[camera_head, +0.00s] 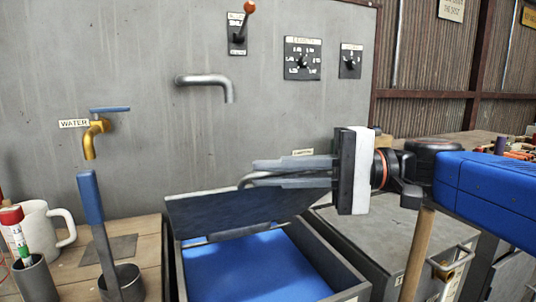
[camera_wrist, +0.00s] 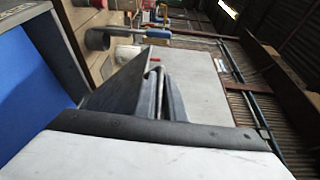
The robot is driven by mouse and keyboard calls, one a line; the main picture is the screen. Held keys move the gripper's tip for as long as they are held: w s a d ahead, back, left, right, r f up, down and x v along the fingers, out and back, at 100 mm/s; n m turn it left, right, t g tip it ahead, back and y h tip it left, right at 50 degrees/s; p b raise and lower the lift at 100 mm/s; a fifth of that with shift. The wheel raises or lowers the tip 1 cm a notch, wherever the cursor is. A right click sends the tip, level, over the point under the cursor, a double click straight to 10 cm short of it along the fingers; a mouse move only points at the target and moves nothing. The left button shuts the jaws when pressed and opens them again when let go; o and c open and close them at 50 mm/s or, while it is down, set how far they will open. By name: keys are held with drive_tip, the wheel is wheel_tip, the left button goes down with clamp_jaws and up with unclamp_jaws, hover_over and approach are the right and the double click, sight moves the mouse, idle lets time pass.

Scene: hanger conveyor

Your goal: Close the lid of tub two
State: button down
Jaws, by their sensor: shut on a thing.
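An open tub (camera_head: 335,262) with a blue inside stands at the bottom middle of the head view; I cannot read a number on it. Its dark grey lid (camera_head: 225,214) is hinged partly open and tilted over the tub. My gripper (camera_head: 258,173) is at the lid's upper edge, shut on the lid's metal handle (camera_wrist: 151,73), which the fingers partly hide. In the wrist view the lid (camera_wrist: 118,88) stands edge-on beside the fingers, with the blue inside (camera_wrist: 38,75) to the left.
A second grey tub (camera_head: 385,235) with its lid down stands to the right. On the wooden bench at left are a blue-handled tool (camera_head: 92,200) in a pot, a white mug (camera_head: 45,225) and a marker cup (camera_head: 35,278). A grey panel with a water tap (camera_head: 95,135) rises behind.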

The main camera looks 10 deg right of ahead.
drive_tip(key=shift+s+d+f, duration=0.1)
drive_tip(key=shift+s+f, duration=0.1)
drive_tip(key=shift+f, duration=0.05)
drive_tip(key=c, duration=2.1)
unclamp_jaws()
drive_tip(key=shift+s+d+r, duration=0.1)
drive_tip(key=shift+s+d, duration=0.1)
drive_tip(key=shift+d, duration=1.65)
drive_tip(key=shift+s+d, duration=0.15)
drive_tip(key=shift+d, duration=1.7)
